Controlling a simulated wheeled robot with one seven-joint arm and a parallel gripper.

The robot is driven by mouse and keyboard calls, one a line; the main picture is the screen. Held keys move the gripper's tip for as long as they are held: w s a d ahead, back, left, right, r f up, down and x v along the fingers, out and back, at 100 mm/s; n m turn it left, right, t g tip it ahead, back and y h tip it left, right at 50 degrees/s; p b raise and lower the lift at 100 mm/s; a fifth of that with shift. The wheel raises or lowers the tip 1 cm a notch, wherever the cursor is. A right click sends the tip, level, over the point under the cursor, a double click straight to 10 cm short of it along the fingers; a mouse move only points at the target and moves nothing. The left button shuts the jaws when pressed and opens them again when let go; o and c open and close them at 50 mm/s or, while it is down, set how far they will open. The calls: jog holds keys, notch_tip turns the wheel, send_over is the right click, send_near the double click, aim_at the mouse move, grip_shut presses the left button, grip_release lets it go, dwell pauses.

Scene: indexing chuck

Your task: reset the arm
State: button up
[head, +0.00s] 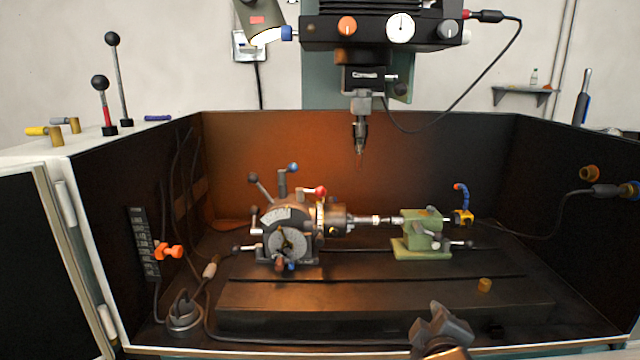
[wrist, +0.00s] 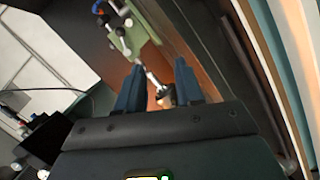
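My gripper (head: 440,322) shows at the bottom of the head view, at the front edge of the enclosure, right of centre. In the wrist view its two blue-grey fingers (wrist: 158,84) stand apart with a gap between them, and nothing is clearly held. The indexing chuck (head: 287,228), a dark unit with a graduated dial and lever knobs, sits on the machine table left of centre, behind and to the left of my gripper. The green tailstock (head: 421,235) stands to its right, with a thin workpiece (head: 375,220) between them.
The drill head (head: 360,130) hangs over the table. An orange knob (head: 168,251) and cables are on the left wall. Dark walls (head: 575,190) enclose the sides; the front table (head: 300,295) is mostly clear.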

jog(key=s+a+f+m+y, duration=0.15)
jog(key=s+f, duration=0.25)
jog(key=s, duration=0.9)
jog(key=s+f+m+y, duration=0.25)
jog(key=s+f, duration=0.25)
jog(key=s, duration=0.9)
jog(key=s+d+r+m, duration=0.1)
jog(key=s+r+m, duration=0.1)
jog(key=s, duration=0.5)
jog(key=s+d+r+m, duration=0.1)
jog(key=s+r+m, duration=0.1)
jog(key=s+r, duration=0.3)
jog(key=s+d+r+m+t, duration=0.1)
jog(key=s+r, duration=0.3)
jog(key=s, duration=0.4)
jog(key=shift+s+m+h, duration=0.3)
jog(key=shift+m+h, duration=0.1)
jog(key=shift+m, duration=0.3)
jog(key=shift+d, duration=0.1)
